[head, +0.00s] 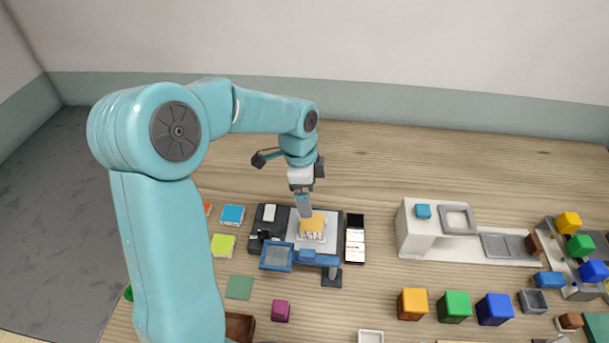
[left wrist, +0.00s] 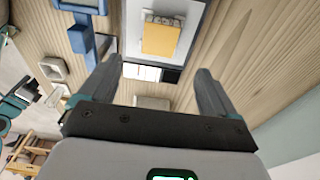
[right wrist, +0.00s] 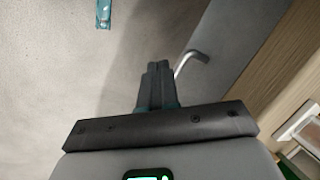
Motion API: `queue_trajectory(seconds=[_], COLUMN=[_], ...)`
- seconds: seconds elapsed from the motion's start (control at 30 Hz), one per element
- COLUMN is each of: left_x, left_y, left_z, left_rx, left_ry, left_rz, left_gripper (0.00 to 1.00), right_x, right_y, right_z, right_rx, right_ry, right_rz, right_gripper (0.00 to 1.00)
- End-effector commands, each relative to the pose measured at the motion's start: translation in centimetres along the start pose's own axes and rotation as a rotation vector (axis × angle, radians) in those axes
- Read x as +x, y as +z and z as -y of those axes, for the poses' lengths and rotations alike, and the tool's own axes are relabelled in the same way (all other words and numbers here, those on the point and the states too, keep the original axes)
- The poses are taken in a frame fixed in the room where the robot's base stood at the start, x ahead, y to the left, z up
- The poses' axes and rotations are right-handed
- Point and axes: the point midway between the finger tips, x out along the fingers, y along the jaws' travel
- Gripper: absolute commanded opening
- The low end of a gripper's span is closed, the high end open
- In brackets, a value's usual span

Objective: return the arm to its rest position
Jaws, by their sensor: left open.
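My left arm reaches in from the left in the head view, and its gripper (head: 304,208) hangs over the work station on the table. In the left wrist view the left gripper (left wrist: 157,72) has its fingers wide apart, with nothing between them. A yellow block (head: 313,222) with small pale pieces along its edge sits on a light plate; it also shows beyond the fingers in the left wrist view (left wrist: 161,38). My right gripper (right wrist: 158,68) shows only in its wrist view, with its fingers together and nothing visible in them, over grey floor.
A blue stand with a tray (head: 276,257) is just in front of the plate. Orange (head: 412,304), green (head: 454,306) and blue (head: 494,309) cubes stand at the front right, near a white fixture (head: 417,231). The table's back is clear.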

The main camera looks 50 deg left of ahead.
Motion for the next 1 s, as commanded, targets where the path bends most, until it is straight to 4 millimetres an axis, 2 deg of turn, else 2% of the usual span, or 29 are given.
queue_trajectory(seconds=[0.1,0.2,0.33,0.5,1.0], left_x=[-2.8,-4.6,-6.1,-6.7,-6.6], left_y=[-0.1,0.0,-0.1,0.0,0.0], left_z=[0.1,0.1,0.0,0.0,-0.2], left_rx=[0.001,0.001,0.002,0.001,0.001], left_ry=[-0.005,-0.003,-0.001,0.001,0.001], left_rz=[-0.002,-0.001,-0.001,0.0,0.0], left_gripper=[0.91,0.91,0.91,0.91,0.91], right_x=[0.3,0.4,0.5,0.5,0.5], right_y=[0.0,0.0,0.0,0.0,0.0], right_z=[-0.1,-0.2,-0.2,-0.2,-0.2], right_rx=[0.0,0.0,0.0,0.0,0.0], right_ry=[0.0,0.0,0.0,0.0,0.0], right_rz=[0.0,0.0,0.0,0.0,0.0], right_gripper=[0.0,0.0,0.0,0.0,0.0])
